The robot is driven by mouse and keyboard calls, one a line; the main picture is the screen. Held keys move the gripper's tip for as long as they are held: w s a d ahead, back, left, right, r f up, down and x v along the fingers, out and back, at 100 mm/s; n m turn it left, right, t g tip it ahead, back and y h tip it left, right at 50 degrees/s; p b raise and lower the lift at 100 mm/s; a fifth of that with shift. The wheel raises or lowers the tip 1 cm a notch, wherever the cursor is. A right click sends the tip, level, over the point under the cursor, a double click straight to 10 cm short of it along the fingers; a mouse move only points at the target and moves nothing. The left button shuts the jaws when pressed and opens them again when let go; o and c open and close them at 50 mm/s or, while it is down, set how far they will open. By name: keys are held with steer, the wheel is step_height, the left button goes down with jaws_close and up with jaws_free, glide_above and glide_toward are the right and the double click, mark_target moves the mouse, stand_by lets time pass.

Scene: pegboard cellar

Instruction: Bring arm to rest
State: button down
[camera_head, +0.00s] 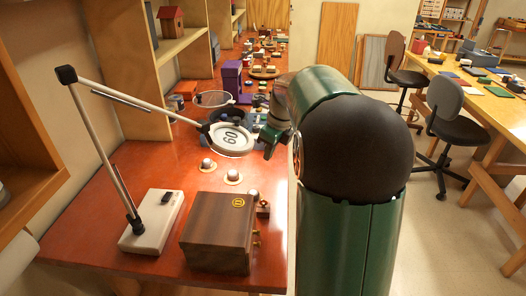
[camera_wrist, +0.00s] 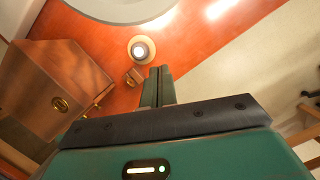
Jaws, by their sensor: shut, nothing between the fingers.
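My gripper (camera_head: 269,146) is at the end of my green arm, over the right edge of the red-brown bench (camera_head: 120,205) in the head view. In the wrist view its two fingers (camera_wrist: 159,72) are pressed together with nothing between them. I cannot tell whether the two touch. My arm's dark rounded joint covers the middle of the head view and hides part of the bench and floor behind it.
A dark wooden box (camera_head: 217,232) and a white lamp base (camera_head: 153,221) stand on the near bench. Small domed knobs (camera_head: 233,177) sit between box and lamp head. Shelves line the left wall. Dark chairs (camera_head: 446,110) and another table (camera_head: 492,105) stand right; floor between is clear.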

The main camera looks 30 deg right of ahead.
steer(key=v, duration=0.9)
steer(key=s+a+r+n, duration=0.1)
steer(key=s+a+n, duration=0.3)
steer(key=a+n, duration=0.35)
steer(key=s+a+f+n+t, duration=0.1)
steer(key=s+a+f+n, duration=0.2)
steer(key=s+a+n, duration=0.5)
steer(key=s+a+f+n+t+h, duration=0.1)
steer(key=s+a+f+n+t, duration=0.1)
steer(key=s+a+n, duration=0.6)
steer(key=f+n, duration=0.1)
steer(key=n, duration=0.6)
steer(key=shift+s+f, duration=0.3)
